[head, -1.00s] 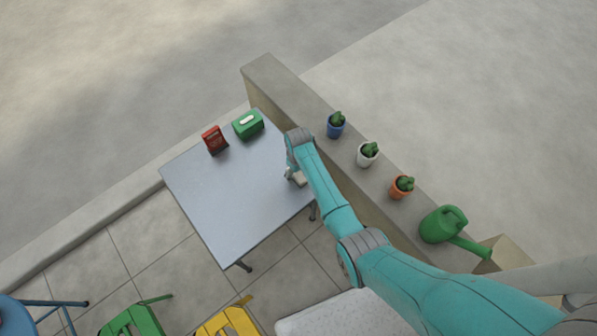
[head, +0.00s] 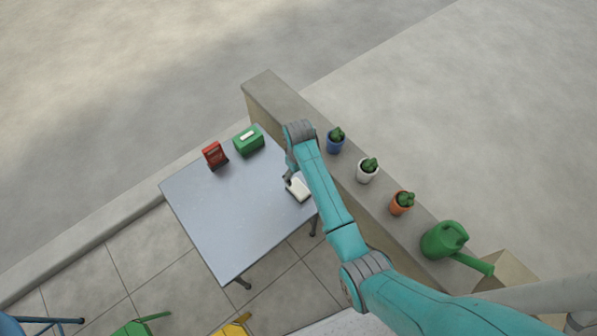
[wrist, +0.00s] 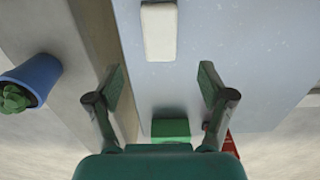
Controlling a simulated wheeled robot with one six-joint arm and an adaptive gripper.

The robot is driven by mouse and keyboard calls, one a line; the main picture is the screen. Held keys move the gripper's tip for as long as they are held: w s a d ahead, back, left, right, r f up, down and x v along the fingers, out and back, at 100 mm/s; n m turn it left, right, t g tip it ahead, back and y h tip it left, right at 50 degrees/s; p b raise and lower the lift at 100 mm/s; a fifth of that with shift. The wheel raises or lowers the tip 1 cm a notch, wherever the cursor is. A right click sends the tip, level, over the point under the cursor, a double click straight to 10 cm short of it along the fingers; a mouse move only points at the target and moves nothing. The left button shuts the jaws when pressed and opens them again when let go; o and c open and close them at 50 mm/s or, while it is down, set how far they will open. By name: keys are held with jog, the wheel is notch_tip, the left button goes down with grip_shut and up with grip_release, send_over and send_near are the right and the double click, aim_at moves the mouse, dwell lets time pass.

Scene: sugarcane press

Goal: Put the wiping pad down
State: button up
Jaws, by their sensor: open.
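The wiping pad (head: 299,188) is a small white block lying on the grey-blue table (head: 228,220), near the table's right edge. In the wrist view the pad (wrist: 160,31) lies flat at the top, ahead of my gripper (wrist: 165,82) and apart from its fingers. The two fingers are spread wide with nothing between them. In the head view my gripper (head: 289,175) shows beside the pad at its upper left, partly hidden by my arm.
A green box (head: 248,141) and a red item (head: 215,155) stand at the table's far edge. A low wall with a blue pot (head: 336,141), a white pot (head: 367,171), an orange pot (head: 401,203) and a green watering can (head: 444,240) runs along the right. The table's left half is clear.

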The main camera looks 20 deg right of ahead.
jog(key=shift+r, duration=0.55)
jog(key=s+f+m+t, duration=0.1)
jog(key=s+f+t, duration=0.3)
jog(key=s+f, duration=0.6)
jog(key=s+r+t, duration=0.2)
jog(key=s, duration=0.5)
jog(key=s+r+t, duration=0.1)
jog(key=s+r, duration=0.2)
jog(key=s, duration=0.4)
jog(key=s+r+m+t, duration=0.1)
jog(key=s+r+t, duration=0.1)
jog(key=s+r, duration=0.4)
jog(key=s+r+t, duration=0.3)
jog(key=s+r, duration=0.3)
jog(key=r, duration=0.7)
jog(key=s+r+m+t, duration=0.1)
jog(key=s+r+t, duration=0.1)
jog(key=s+r, duration=0.5)
notch_tip(320, 180, up, 3)
jog(key=shift+r+m+t, duration=0.2)
jog(key=shift+m+t, duration=0.1)
jog(key=shift+t, duration=0.1)
jog(key=shift+s, duration=0.1)
